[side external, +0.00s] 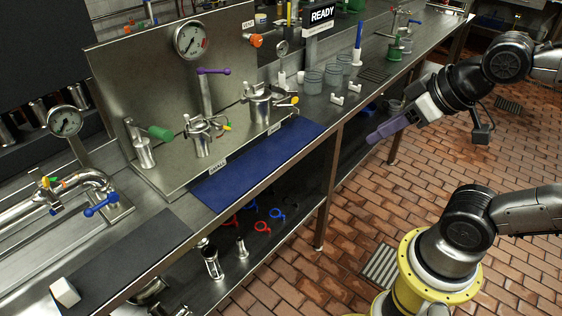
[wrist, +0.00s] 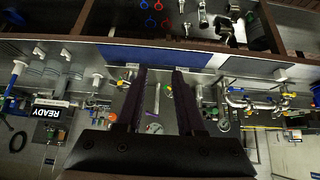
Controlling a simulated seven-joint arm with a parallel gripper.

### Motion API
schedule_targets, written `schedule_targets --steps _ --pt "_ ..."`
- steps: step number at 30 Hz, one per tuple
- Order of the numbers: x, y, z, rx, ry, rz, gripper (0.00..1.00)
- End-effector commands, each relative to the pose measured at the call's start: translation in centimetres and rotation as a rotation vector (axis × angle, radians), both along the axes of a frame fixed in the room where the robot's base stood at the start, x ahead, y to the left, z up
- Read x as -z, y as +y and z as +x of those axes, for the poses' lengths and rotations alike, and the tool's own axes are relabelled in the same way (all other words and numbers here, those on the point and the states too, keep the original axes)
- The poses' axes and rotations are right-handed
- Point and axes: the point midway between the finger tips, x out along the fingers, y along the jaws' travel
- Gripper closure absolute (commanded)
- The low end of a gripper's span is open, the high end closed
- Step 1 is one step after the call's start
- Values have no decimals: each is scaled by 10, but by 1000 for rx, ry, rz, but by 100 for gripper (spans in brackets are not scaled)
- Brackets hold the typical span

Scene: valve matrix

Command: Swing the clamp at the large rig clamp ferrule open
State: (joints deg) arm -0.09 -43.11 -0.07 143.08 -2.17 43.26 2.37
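The larger steel rig (side external: 258,100), with a clamp around its ferrule and a yellow knob (side external: 294,99), stands behind the blue mat. I take it as the large rig; its label is too small to read surely. In the wrist view the rig (wrist: 130,73) shows partly, beside the left finger. Whether its clamp is shut cannot be told. A smaller clamped rig (side external: 204,138) stands to its left. My gripper (side external: 374,138) hangs in front of the bench, right of and well apart from the rigs. In the wrist view its fingers (wrist: 160,71) are apart and empty.
The blue mat (side external: 255,165) lies clear along the bench front. Beakers (side external: 314,82), white holders and a READY sign (side external: 322,17) stand right of the large rig. A gauge (side external: 192,40), a purple-handled valve (side external: 212,71) and a green handle (side external: 160,132) rise behind or left.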

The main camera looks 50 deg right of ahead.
Motion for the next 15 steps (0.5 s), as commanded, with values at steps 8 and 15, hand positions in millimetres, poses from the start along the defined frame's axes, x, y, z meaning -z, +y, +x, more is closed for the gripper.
schedule_targets --steps 8,15 --pt "20 6 -28 -73 152 -15 93" --pt "-21 19 16 -403 -5 -190 100"
